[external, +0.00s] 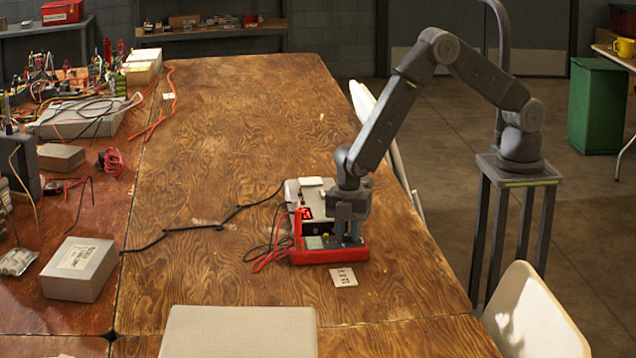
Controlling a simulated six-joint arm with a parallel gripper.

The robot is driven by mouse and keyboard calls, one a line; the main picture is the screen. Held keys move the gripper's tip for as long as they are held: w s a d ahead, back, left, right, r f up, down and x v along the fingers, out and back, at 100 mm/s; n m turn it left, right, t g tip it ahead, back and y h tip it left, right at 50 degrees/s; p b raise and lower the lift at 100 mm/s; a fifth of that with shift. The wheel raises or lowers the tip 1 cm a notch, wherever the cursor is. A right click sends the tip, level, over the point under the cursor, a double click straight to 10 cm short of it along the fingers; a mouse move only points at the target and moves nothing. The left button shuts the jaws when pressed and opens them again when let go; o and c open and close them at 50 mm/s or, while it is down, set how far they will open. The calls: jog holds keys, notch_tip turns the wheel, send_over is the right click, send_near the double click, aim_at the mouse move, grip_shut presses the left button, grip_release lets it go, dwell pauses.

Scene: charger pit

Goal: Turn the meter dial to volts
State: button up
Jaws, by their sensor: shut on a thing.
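The meter (310,257) lies on the wooden table, with a red body and a pale grey screen (315,242) at its left part. My gripper (348,238) points straight down over the right part of the meter and is shut on the dial there. The fingers hide the dial, so I cannot tell which setting it points to. Red and black leads (268,257) lie at the meter's left end.
A grey box (310,193) with a red lit display (306,213) stands just behind the meter. A small printed card (343,277) lies in front. A black cable runs left. Boxes and wires crowd the left table; the wooden table's far half is mostly clear.

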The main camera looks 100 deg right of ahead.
aim_at(348, 234)
jog(key=m, duration=0.6)
jog(key=shift+m, duration=0.4)
dwell(0.3)
jog(key=o, duration=0.9)
jog(key=shift+o, duration=0.2)
notch_tip(348, 234, up, 14)
